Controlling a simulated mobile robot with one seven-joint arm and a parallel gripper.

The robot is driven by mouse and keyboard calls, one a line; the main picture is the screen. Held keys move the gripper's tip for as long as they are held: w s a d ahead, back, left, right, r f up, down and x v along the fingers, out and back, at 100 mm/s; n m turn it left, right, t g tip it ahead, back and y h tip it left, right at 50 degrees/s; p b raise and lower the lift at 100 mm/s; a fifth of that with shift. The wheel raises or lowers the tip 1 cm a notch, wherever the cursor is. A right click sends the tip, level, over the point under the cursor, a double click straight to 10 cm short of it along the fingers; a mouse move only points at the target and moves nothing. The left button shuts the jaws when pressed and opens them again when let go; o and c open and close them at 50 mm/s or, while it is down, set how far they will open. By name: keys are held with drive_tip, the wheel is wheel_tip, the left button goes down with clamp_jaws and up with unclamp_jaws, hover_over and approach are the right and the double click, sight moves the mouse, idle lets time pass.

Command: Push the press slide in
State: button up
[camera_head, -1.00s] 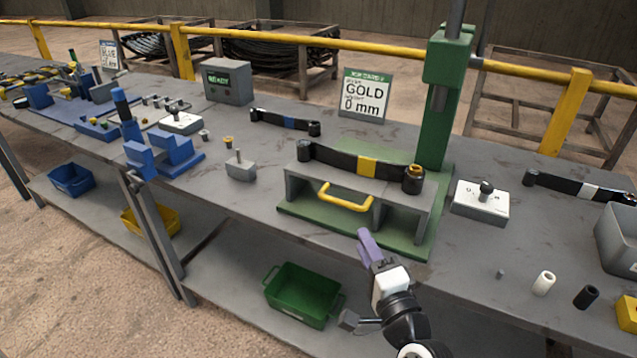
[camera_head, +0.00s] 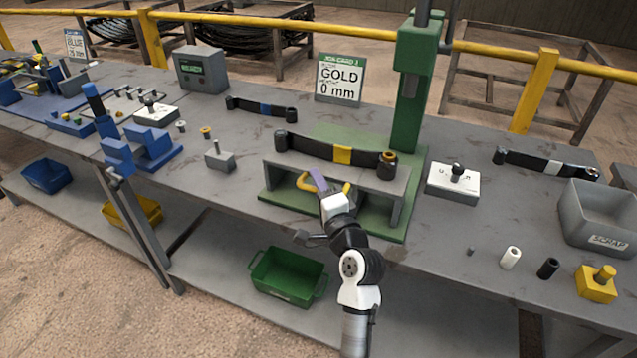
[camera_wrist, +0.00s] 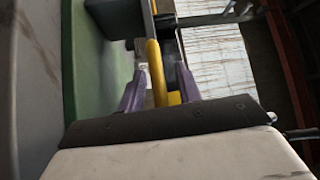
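The press slide (camera_head: 366,181) is a grey, bench-like carriage on the green press base (camera_head: 330,220), in front of the green press column (camera_head: 412,95). A black leaf spring (camera_head: 310,148) with a yellow band lies across its top. The slide's yellow handle (camera_head: 303,183) is on its front face, partly hidden by my gripper (camera_head: 318,180). In the wrist view the yellow handle (camera_wrist: 157,75) runs between the two purple fingers of my gripper (camera_wrist: 160,82). The fingers stand apart, one on each side of it, with small gaps showing.
A white control box (camera_head: 453,183) with a black knob stands right of the press. A sign (camera_head: 340,80) reading GOLD 0 mm stands behind. A grey block (camera_head: 220,160) is on the left. A green crate (camera_head: 287,278) sits on the lower shelf below my arm.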

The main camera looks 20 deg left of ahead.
clamp_jaws()
drive_tip(key=shift+r, duration=0.1)
drive_tip(key=w+b, duration=0.1)
drive_tip(key=w, duration=0.5)
drive_tip(key=w+b, duration=0.2)
drive_tip(key=w, duration=0.5)
drive_tip(key=shift+d+r, duration=0.1)
drive_tip(key=shift+d, duration=0.1)
unclamp_jaws()
drive_tip(key=shift+r, duration=0.1)
drive_tip(key=shift+f, duration=0.25)
